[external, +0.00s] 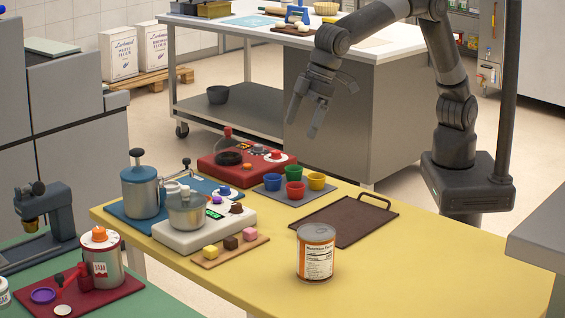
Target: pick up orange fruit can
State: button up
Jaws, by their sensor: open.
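An orange fruit can (316,252) stands upright on the yellow table (440,255), near its front edge. It has an orange band, a white nutrition label and a silver lid. My gripper (302,119) is open and empty, with its fingers pointing down. In the picture it hangs above and behind the can, well apart from it. Nothing hides the can.
A brown tray (344,219) with a handle lies just behind the can. A board with small cubes (230,249) and a white scale (204,232) with a pot stand to its left. Colored cups (294,189) stand behind. The table's right side is clear.

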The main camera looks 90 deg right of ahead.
jog(key=s+a+f, duration=0.1)
jog(key=a+f, duration=0.4)
jog(key=a, duration=0.5)
jog(key=n, duration=0.2)
send_near(316, 245)
jog(key=d+f, duration=0.2)
jog(key=d, duration=0.3)
jog(key=x, duration=1)
jog(key=shift+s+a+f, duration=0.2)
jog(key=shift+a+f, duration=0.05)
jog(key=shift+a, duration=0.15)
jog(key=shift+r, duration=0.1)
jog(key=c, duration=1.5)
